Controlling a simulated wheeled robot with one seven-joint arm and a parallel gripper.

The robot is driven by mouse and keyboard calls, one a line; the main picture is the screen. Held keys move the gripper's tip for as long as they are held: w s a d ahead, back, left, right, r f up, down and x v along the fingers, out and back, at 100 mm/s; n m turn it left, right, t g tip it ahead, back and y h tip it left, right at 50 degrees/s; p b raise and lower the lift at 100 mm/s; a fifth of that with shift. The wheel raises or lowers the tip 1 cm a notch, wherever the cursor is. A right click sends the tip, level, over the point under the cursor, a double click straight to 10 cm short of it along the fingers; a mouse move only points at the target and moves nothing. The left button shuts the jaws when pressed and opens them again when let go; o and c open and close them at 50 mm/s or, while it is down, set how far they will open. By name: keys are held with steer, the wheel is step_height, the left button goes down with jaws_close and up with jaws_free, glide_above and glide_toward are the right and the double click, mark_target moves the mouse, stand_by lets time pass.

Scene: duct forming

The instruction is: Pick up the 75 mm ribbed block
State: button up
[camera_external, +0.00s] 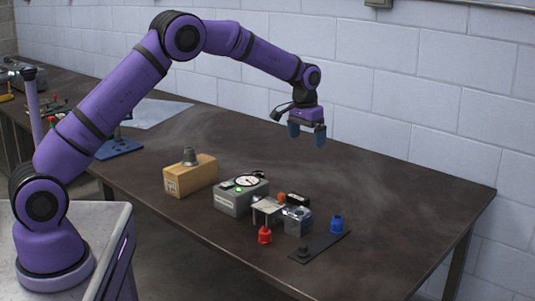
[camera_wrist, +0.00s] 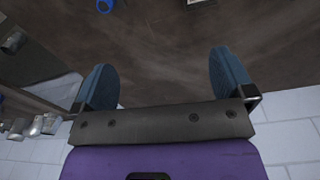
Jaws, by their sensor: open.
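My gripper (camera_external: 306,135) hangs over the back part of the dark bench, fingers pointing down, well above the surface. Its two blue fingers are spread apart with nothing between them; they also show in the wrist view (camera_wrist: 160,66). I cannot tell for sure which thing is the 75 mm ribbed block. A small grey block (camera_external: 298,221) stands in the front cluster and may be it, but ribs are too small to make out. My gripper is behind the cluster and apart from it.
A wooden block (camera_external: 190,178) with a grey knob, a grey box with a dial (camera_external: 240,197), a red piece (camera_external: 265,236), a blue piece (camera_external: 337,224) and a dark flat strip (camera_external: 318,247) crowd the front. A block wall stands behind. The bench's right side is clear.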

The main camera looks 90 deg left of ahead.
steer(key=n, duration=0.1)
glide_above(298, 196)
step_height(298, 196, down, 15)
steer(key=shift+g, duration=0.4)
step_height(298, 196, down, 10)
steer(key=shift+f, duration=0.2)
steer(key=shift+r, duration=0.1)
steer(key=c, duration=1.1)
